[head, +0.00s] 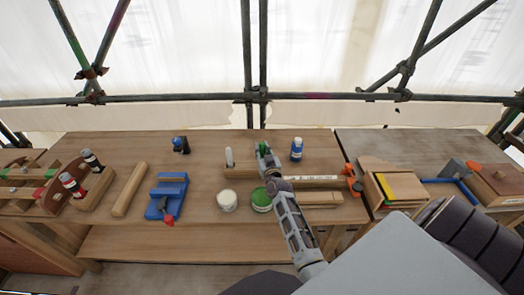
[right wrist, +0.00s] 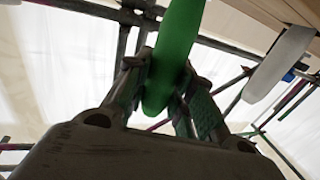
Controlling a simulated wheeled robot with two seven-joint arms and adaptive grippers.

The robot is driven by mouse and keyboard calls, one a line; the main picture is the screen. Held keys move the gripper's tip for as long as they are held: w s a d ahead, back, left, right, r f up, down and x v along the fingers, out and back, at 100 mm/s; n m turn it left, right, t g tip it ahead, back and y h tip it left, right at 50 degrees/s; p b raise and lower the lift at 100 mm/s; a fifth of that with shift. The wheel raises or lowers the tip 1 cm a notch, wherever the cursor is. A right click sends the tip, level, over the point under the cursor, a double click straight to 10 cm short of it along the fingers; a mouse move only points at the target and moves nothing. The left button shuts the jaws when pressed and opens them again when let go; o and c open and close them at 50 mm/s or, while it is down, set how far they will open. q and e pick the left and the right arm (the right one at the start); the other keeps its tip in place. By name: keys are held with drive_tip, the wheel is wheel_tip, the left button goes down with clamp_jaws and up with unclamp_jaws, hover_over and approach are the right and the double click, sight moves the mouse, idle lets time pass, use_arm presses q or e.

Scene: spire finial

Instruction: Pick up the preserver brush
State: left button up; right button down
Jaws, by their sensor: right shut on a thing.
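The preserver brush, seen as a smooth green handle (head: 263,146), is between the fingers of my right gripper (head: 264,152) near the back middle of the bench. In the right wrist view the green handle (right wrist: 174,52) passes between the two fingers of the right gripper (right wrist: 163,92), which is shut on it. The brush's bristle end is hidden, and I cannot tell whether it touches the bench. My left gripper is not in view.
A pale upright handle (head: 229,157) stands just left of the gripper. A blue-and-white bottle (head: 297,149) is to its right. A white tin (head: 227,201) and a green-lidded tin (head: 261,200) stand in front, near long timber pieces (head: 320,198). A blue vice-like tool (head: 168,195) lies left.

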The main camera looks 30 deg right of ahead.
sight(262, 143)
drive_tip(key=shift+r+p, duration=1.1)
drive_tip(key=shift+r, duration=0.25)
wheel_tip(262, 143, up, 3)
drive_tip(key=shift+f+p, duration=0.2)
drive_tip(key=shift+p, duration=0.45)
drive_tip(key=shift+r, duration=1.05)
